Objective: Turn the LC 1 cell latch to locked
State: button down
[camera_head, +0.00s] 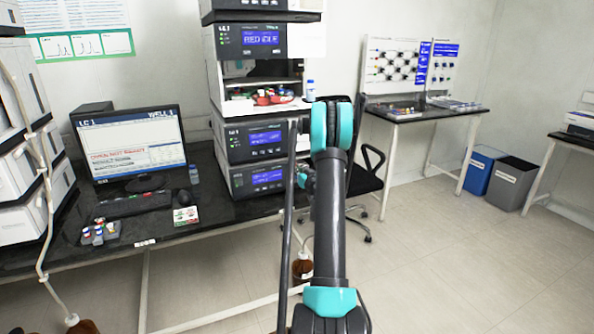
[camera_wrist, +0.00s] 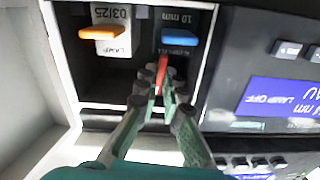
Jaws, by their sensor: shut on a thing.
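In the wrist view my gripper (camera_wrist: 158,90) has its fingers closed together on a narrow red lever (camera_wrist: 162,67), which appears to be the cell latch. The fingers hide most of it, so I cannot tell its full angle. Just above it is a blue handle (camera_wrist: 180,37) under a "10 mm" label, inside an open dark bay. An orange handle (camera_wrist: 103,32) with a "LAMP" tag is to the left in the same bay.
The bay's white frame (camera_wrist: 59,60) stands close on the left, and a dark panel with a blue "LAMP OFF" display (camera_wrist: 275,98) on the right. A monitor (camera_head: 130,145), a keyboard (camera_head: 135,203) and a vial rack (camera_head: 100,232) are on the bench. Open floor lies to the right.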

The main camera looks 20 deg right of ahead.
jog(key=shift+n, duration=0.7)
jog(key=c, duration=1.7)
grip_release()
jog(key=s, duration=1.2)
jog(key=shift+d, duration=0.2)
jog(key=shift+a, duration=0.1)
